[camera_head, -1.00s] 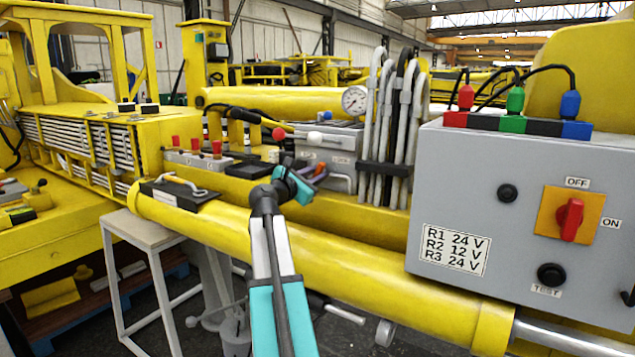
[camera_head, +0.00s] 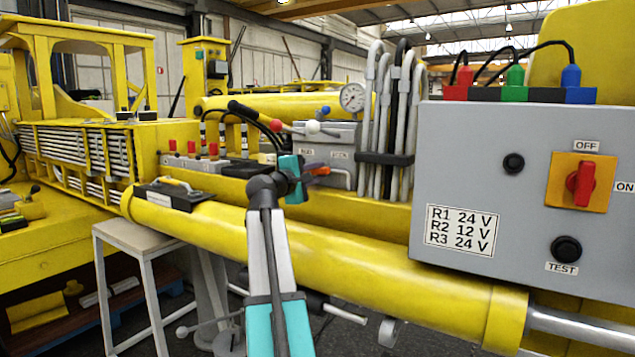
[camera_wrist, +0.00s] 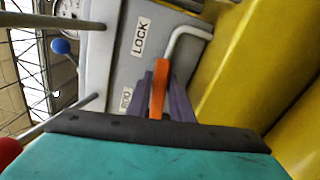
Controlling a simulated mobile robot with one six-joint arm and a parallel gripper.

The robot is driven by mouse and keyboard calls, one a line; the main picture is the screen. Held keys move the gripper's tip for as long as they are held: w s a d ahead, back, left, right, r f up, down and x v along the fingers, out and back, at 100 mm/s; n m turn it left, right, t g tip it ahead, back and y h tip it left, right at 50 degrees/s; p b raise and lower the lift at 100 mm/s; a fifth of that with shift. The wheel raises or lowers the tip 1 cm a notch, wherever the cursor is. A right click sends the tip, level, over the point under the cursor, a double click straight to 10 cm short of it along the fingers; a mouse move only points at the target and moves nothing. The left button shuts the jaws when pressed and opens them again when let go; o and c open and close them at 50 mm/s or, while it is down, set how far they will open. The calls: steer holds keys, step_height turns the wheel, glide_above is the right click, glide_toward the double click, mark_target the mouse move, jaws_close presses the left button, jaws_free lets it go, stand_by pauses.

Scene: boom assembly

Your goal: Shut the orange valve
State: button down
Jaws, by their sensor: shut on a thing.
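The orange valve (camera_wrist: 158,92) is a slim orange lever in the middle of the wrist view. The purple fingers of my gripper (camera_wrist: 160,103) are on both sides of it and shut on it. The valve is on a grey box (camera_wrist: 120,70) marked LOCK, with a second, partly hidden label. In the head view my gripper (camera_head: 305,170) is at the front of this box, and a bit of the orange valve (camera_head: 318,171) shows beside my teal wrist.
A bent metal handle (camera_wrist: 186,42) is close to the fingers. Levers with red, white and blue knobs (camera_head: 325,111) rise near the box. Grey hoses (camera_head: 370,120) and a large control box (camera_head: 490,180) stand to the right. A yellow cylinder (camera_head: 370,265) runs below my arm.

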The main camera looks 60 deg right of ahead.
steer(key=shift+f+m+b, duration=0.4)
steer(key=shift+m+b, duration=0.3)
steer(key=shift+m, duration=0.2)
steer(key=c, duration=1.7)
jaws_free()
steer(key=shift+a+r, duration=0.1)
steer(key=shift+r, duration=0.1)
steer(key=shift+a, duration=0.15)
steer(key=a+b, duration=0.1)
steer(key=a, duration=1.2)
steer(key=shift+a, duration=0.25)
